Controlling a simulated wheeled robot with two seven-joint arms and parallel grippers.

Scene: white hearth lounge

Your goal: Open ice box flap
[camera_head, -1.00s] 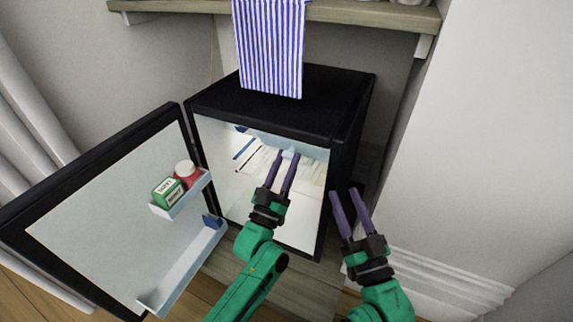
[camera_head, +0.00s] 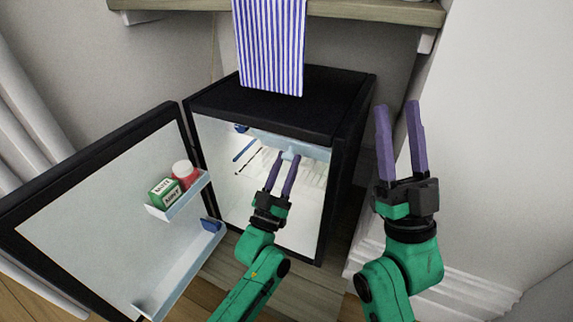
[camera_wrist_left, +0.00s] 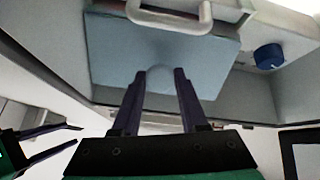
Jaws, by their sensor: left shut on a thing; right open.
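The small black fridge (camera_head: 280,103) stands with its door (camera_head: 110,215) swung open to the left. The pale blue ice box flap (camera_head: 264,140) is near the top of the white interior. It also fills the upper middle of the left wrist view (camera_wrist_left: 115,60). My left gripper (camera_head: 283,162) reaches into the fridge and is shut on the flap's small rounded tab (camera_wrist_left: 158,76), which sits between its fingertips. My right gripper (camera_head: 399,108) is open and empty, raised outside to the right of the fridge. It shows at the left edge of the wrist view.
A blue knob (camera_wrist_left: 268,57) is beside the flap. A wire rack (camera_head: 262,170) lies below it. Door shelves hold a green box (camera_head: 165,193) and a red jar (camera_head: 186,174). A striped towel (camera_head: 270,45) hangs from the wooden shelf (camera_head: 375,12) above. A white wall (camera_head: 500,140) stands at right.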

